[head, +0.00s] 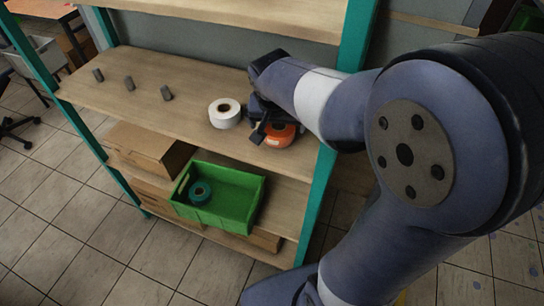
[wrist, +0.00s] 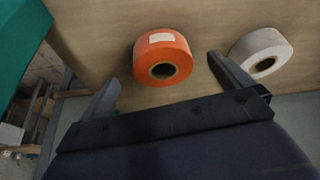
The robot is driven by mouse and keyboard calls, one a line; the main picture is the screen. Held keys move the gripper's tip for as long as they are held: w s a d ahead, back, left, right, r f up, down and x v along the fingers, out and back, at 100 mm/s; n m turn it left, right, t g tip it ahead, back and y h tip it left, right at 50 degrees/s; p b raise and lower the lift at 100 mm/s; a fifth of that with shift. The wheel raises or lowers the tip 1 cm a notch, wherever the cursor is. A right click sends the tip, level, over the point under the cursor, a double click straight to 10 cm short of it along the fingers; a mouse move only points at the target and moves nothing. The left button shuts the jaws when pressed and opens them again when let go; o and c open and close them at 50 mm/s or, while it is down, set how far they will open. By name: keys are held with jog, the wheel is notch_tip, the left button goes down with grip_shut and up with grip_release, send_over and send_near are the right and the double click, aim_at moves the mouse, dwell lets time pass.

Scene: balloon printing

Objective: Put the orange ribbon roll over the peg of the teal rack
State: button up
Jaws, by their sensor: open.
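The orange ribbon roll (head: 280,136) lies flat on the upper wooden shelf of the teal rack (head: 328,185), near its right end. In the wrist view the orange roll (wrist: 162,58), with a white label and a dark core hole, lies just beyond my gripper (wrist: 162,78). The two fingers are open, one to each side of the roll's line, with nothing held. In the head view my gripper (head: 258,122) partly covers the roll. Several grey pegs stick up from the shelf's left part, among them a middle peg (head: 129,83) and a right peg (head: 166,93); all look bare.
A white roll (head: 225,113) lies left of the orange one, close to a finger in the wrist view (wrist: 262,52). A green crate (head: 233,187) with a teal roll (head: 200,192) and cardboard boxes (head: 150,148) sit below. The shelf between pegs and white roll is clear.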

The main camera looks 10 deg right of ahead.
jog(key=s+a+b, duration=0.2)
jog(key=s+a, duration=0.1)
jog(key=s, duration=0.7)
jog(key=shift+a, duration=0.4)
jog(key=shift+w, duration=0.1)
jog(key=p, duration=0.3)
send_near(279, 128)
jog(key=shift+s+a+f, duration=0.2)
jog(key=shift+s+f, duration=0.25)
jog(key=shift+s, duration=0.1)
jog(key=shift+s+a+f, duration=0.15)
jog(key=shift+s+f, duration=0.3)
jog(key=shift+s, duration=0.05)
jog(key=shift+w+d+f, duration=0.2)
jog(key=shift+w+f, duration=0.05)
jog(key=shift+w, duration=0.25)
jog(key=shift+w+d+f, duration=0.2)
jog(key=shift+w+d, duration=0.05)
jog(key=shift+w, duration=0.25)
jog(key=x, duration=0.3)
jog(key=shift+f, duration=0.25)
jog(key=shift+w+f, duration=0.1)
jog(key=shift+f, duration=0.45)
jog(key=shift+r, duration=0.15)
